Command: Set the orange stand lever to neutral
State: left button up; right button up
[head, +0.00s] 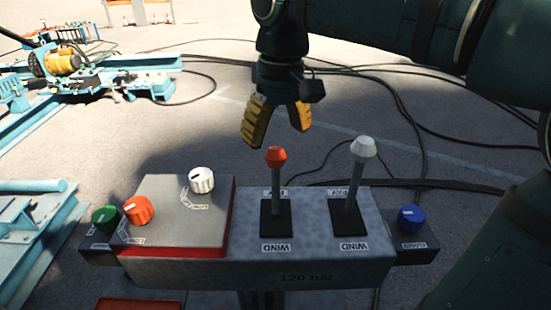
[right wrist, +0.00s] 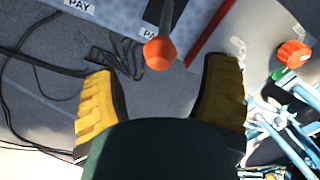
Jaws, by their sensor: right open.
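The orange-knobbed lever (head: 276,157) stands up from a black slot plate on the grey control box, between a PAY label behind and a WIND label in front. I cannot tell its exact tilt. My right gripper (head: 276,132) hangs just above and behind the orange knob, its yellow fingers spread and empty. In the right wrist view the orange knob (right wrist: 160,52) shows between and beyond the two open fingers (right wrist: 160,88), apart from both. My left gripper is not in view.
A white-knobbed lever (head: 363,148) stands to the right. White (head: 202,180), orange (head: 138,210) and green (head: 105,218) dials sit on the left, a blue dial (head: 411,217) on the right. Black cables (head: 410,120) lie on the ground behind. A teal frame (head: 35,240) stands left.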

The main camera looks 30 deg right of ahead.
aim_at(276, 148)
jog(key=shift+a+f+b, duration=0.15)
jog(key=shift+f+b, duration=0.2)
jog(key=shift+f, duration=2.25)
